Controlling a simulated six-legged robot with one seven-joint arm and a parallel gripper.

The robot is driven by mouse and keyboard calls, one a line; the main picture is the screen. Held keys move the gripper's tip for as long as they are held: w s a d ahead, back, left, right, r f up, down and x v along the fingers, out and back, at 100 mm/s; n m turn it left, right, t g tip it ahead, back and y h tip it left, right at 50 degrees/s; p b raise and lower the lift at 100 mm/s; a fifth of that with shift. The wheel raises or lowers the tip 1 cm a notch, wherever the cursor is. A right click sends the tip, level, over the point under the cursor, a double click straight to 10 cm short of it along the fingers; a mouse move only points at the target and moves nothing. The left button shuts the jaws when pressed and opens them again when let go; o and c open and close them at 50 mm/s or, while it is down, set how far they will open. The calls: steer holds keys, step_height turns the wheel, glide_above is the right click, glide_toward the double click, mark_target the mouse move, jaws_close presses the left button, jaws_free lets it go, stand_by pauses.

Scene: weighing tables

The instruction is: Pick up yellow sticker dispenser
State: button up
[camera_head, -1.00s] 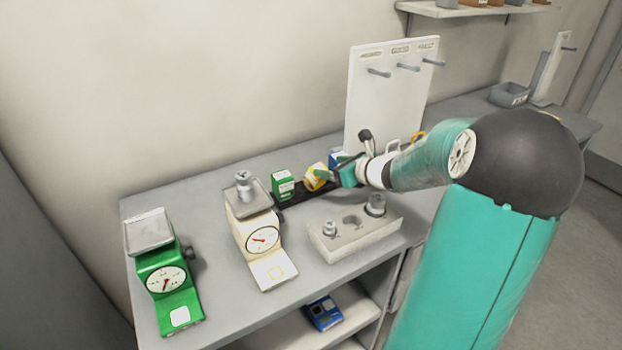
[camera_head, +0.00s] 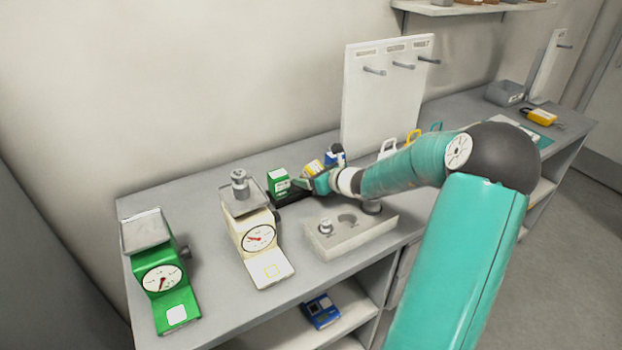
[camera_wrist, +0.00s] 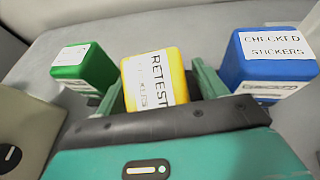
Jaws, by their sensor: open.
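The yellow sticker dispenser (camera_head: 313,168) stands between a green one (camera_head: 279,181) and a blue one (camera_head: 337,155) on the back of the table. In the wrist view the yellow dispenser (camera_wrist: 152,82) has a white label with "RETEST" on it. My gripper (camera_wrist: 156,90) is open, with one green finger on each side of the yellow dispenser. The left finger is close to its side; I cannot tell whether either finger touches it. The dispenser's lower part is hidden by the gripper body. In the head view my gripper (camera_head: 314,183) is at the dispenser's front.
A cream scale (camera_head: 255,238) with a weight on its pan and a green scale (camera_head: 163,277) stand to the left. A grey weight block (camera_head: 350,239) is in front of my gripper. A white peg board (camera_head: 385,100) stands behind. The blue dispenser (camera_wrist: 272,70) is close to the right finger.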

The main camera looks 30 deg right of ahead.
steer(key=c, duration=1.3)
steer(key=shift+o, duration=0.2)
steer(key=shift+r, duration=0.15)
